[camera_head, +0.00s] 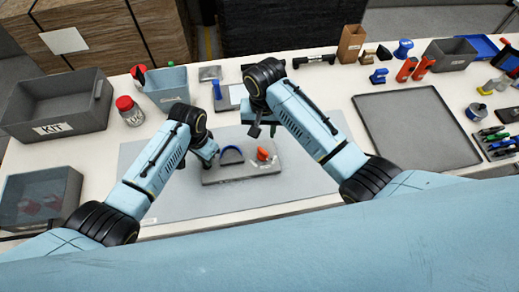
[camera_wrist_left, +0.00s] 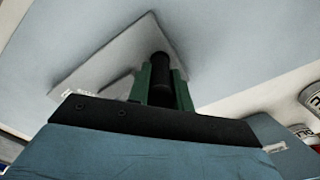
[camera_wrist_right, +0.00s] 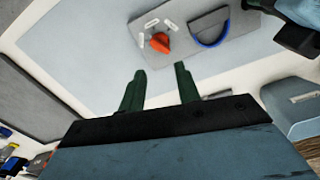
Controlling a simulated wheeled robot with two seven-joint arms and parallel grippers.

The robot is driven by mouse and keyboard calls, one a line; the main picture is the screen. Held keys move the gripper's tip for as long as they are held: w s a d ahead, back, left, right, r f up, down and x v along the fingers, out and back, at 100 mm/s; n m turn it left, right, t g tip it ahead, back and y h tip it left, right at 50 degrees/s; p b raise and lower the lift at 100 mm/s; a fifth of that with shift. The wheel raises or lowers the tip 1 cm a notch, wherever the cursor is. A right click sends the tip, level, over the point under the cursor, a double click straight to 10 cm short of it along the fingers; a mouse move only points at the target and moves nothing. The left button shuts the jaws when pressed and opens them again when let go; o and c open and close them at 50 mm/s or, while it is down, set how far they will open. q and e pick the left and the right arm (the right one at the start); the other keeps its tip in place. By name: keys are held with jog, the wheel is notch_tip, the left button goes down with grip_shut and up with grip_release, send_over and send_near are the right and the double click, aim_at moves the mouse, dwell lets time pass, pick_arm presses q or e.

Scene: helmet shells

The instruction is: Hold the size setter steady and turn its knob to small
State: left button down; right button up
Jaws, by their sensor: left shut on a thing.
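The size setter is a grey plate (camera_head: 240,175) lying flat on the grey mat, with a blue arc (camera_head: 232,150) and an orange-red knob (camera_head: 263,154). In the right wrist view the knob (camera_wrist_right: 160,43) has several small white labels around it, too small to read. My left gripper (camera_head: 208,152) is at the plate's left end. In the left wrist view it (camera_wrist_left: 160,75) is shut on a black upright handle (camera_wrist_left: 159,62) at the plate. My right gripper (camera_head: 262,128) is behind the knob in the head view, above the plate. Its fingers (camera_wrist_right: 161,78) are apart with nothing between them.
A grey KIT bin (camera_head: 58,112), a red-lidded jar (camera_head: 130,112) and a blue-grey bin (camera_head: 168,92) stand at the left. A large empty grey tray (camera_head: 415,130) lies at the right. Tools and small parts line the back and right. The mat in front of the plate is clear.

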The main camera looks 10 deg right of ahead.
aim_at(263, 151)
notch_tip(263, 151, down, 11)
jog(key=n, duration=0.8)
jog(key=shift+r+n, duration=0.15)
jog(key=shift+n, duration=0.25)
grip_shut()
